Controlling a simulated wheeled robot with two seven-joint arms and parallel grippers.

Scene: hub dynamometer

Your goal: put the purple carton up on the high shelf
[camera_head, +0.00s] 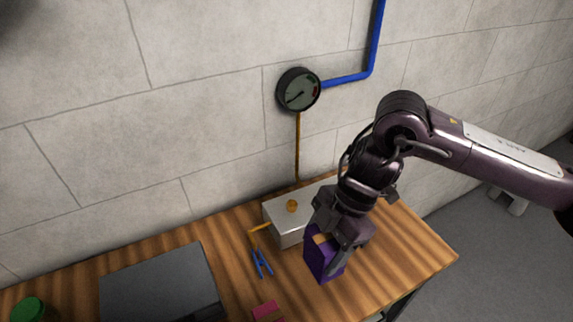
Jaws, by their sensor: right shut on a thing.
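The purple carton (320,262) is at the right part of the wooden table, in front of a white box. My right gripper (338,250) comes down from above and is shut on the purple carton, hiding its upper right part. Whether the carton touches the table cannot be told. The high shelf does not show in this view. My left gripper is not in view.
The wooden table (400,255) holds a white box (284,218) with an orange knob, blue-handled pliers (262,263), a pink block (267,310), a grey case (160,282) and a green-topped item (28,309). A gauge (298,90) with a blue pipe (372,45) is on the wall.

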